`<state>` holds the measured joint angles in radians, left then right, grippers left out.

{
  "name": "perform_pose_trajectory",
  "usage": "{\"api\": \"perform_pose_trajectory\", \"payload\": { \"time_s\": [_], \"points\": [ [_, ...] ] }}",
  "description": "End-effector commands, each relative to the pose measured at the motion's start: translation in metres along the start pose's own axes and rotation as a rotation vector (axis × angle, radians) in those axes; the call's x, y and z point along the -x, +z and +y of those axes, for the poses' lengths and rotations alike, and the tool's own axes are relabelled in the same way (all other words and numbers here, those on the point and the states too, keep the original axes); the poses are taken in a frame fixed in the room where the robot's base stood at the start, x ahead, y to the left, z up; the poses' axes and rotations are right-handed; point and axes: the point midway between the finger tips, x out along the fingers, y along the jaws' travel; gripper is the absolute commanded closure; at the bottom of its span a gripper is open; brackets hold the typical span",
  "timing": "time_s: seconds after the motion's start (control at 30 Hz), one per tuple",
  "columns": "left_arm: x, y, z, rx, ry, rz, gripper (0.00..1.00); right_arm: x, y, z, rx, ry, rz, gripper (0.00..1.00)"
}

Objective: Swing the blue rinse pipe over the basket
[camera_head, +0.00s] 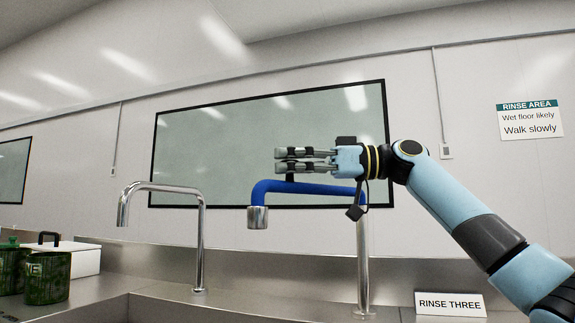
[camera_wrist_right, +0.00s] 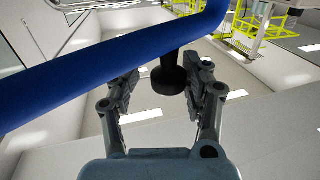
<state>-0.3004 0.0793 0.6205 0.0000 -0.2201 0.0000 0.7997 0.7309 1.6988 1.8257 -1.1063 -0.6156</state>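The blue rinse pipe (camera_head: 310,188) runs level to the left from a silver post, and its silver nozzle (camera_head: 258,217) points down. My right gripper (camera_head: 278,160) is just above the pipe in the head view, its fingers pointing left. In the right wrist view the blue pipe (camera_wrist_right: 95,72) crosses at a slant beyond the fingers. My right gripper (camera_wrist_right: 160,85) shows a gap between its fingers there. A dark round knob-like part (camera_wrist_right: 170,78) shows in that gap, with no clear grip on it. I cannot make out the basket for certain. My left gripper is out of view.
A second, plain silver tap (camera_head: 160,188) stands to the left. Green containers (camera_head: 47,278) and a white box (camera_head: 85,258) sit at the far left. A RINSE THREE sign (camera_head: 450,303) stands at the right. Yellow-green frames (camera_wrist_right: 272,20) show in the right wrist view.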

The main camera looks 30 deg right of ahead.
Motion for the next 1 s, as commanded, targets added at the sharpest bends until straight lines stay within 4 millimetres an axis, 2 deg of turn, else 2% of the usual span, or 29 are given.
{"api": "perform_pose_trajectory", "payload": {
  "time_s": [0.37,0.47,0.8,1.0],
  "points": [
    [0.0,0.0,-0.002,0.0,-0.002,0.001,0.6,0.004,0.002,-0.002,-0.001,-0.005,-0.003,0.47],
    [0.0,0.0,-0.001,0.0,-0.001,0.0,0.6,0.016,0.003,-0.001,0.0,-0.002,-0.006,0.47],
    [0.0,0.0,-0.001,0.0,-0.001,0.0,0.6,0.086,0.003,0.0,-0.003,0.001,-0.011,0.47],
    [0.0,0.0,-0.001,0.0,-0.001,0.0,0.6,0.111,0.003,0.0,-0.002,-0.001,-0.009,0.47]
  ]
}}
